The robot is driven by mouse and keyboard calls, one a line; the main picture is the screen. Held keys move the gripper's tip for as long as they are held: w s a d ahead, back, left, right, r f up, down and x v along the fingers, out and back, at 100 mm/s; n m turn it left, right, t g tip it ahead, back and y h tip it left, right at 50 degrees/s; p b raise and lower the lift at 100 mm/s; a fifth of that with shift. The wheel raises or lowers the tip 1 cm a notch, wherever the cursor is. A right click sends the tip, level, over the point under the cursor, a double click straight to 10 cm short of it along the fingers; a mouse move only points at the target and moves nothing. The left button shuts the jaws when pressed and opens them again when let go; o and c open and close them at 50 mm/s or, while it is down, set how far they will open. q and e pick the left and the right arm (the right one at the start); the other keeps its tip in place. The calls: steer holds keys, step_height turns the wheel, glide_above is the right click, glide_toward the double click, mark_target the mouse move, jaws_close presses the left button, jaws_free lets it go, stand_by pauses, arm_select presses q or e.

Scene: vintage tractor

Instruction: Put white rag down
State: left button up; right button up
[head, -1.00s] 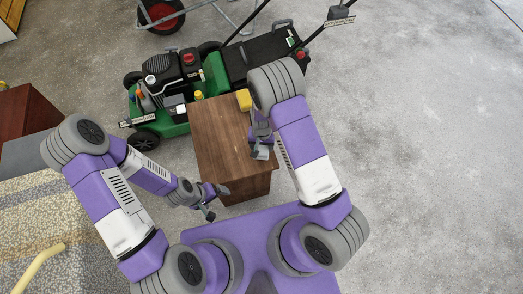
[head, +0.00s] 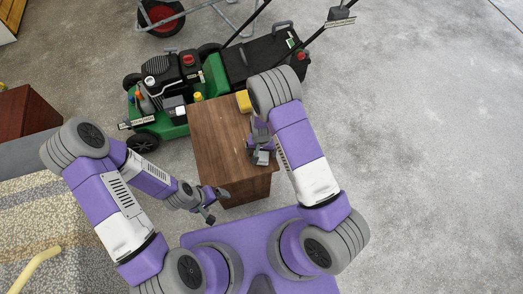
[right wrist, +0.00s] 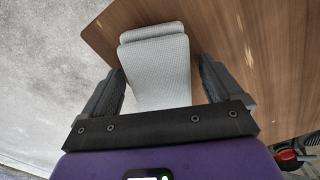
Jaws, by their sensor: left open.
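The white rag (right wrist: 160,65) is a folded pale grey-white cloth. In the right wrist view it lies between the two fingers of my right gripper (right wrist: 160,88), over the edge of the brown wooden top (right wrist: 240,30). The fingers stand wide, with a gap visible beside the rag. In the head view my right gripper (head: 262,157) is at the right edge of the wooden table (head: 220,150), and the rag is mostly hidden by it. My left gripper (head: 215,203) is open and empty, off the table's front left corner.
A yellow object (head: 243,101) sits at the table's back right. A green lawn mower (head: 215,75) stands behind the table. A reddish-brown box (head: 27,110) is at the far left. The concrete floor on the right is clear.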

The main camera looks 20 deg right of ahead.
steer(key=shift+r, duration=0.35)
step_height(320, 180, up, 11)
steer(key=p, duration=0.4)
steer(key=s+a+f+y, duration=0.1)
steer(key=s+f+y, duration=0.1)
steer(key=s, duration=0.5)
steer(key=s+a+f+n+y, duration=0.1)
steer(key=s+f+y, duration=0.1)
steer(key=s, duration=0.6)
steer(key=shift+s+a+f+n+t, duration=0.2)
steer(key=shift+s+f+n+t, duration=0.1)
steer(key=shift+f, duration=0.2)
